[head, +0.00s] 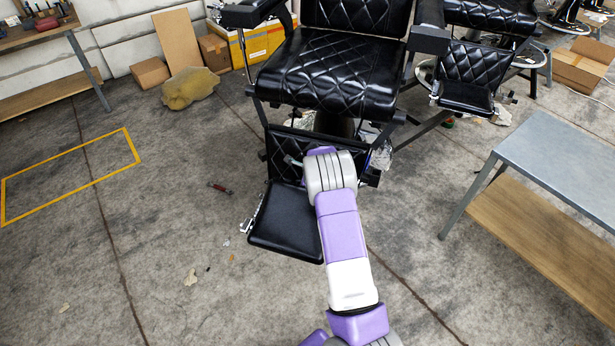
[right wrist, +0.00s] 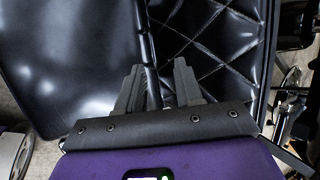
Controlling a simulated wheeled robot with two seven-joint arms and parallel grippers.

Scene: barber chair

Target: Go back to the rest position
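The black quilted barber chair (head: 335,75) stands ahead, with its padded footrest (head: 285,228) low in front. My right arm reaches from the bottom of the head view to the footrest area, and its own links hide its gripper there. In the right wrist view my right gripper (right wrist: 161,72) shows two grey fingers with a narrow gap and nothing between them. They are in front of the chair's quilted black panel (right wrist: 215,40), beside a smooth black pad (right wrist: 75,60). I cannot tell whether they touch it. My left gripper is not in view.
A grey-topped table (head: 565,160) with a wooden lower shelf stands at the right. A second black chair (head: 480,70) is behind. A small red-handled tool (head: 219,187) lies on the floor left of the footrest. The floor at left is mostly clear, with a yellow outline (head: 70,170).

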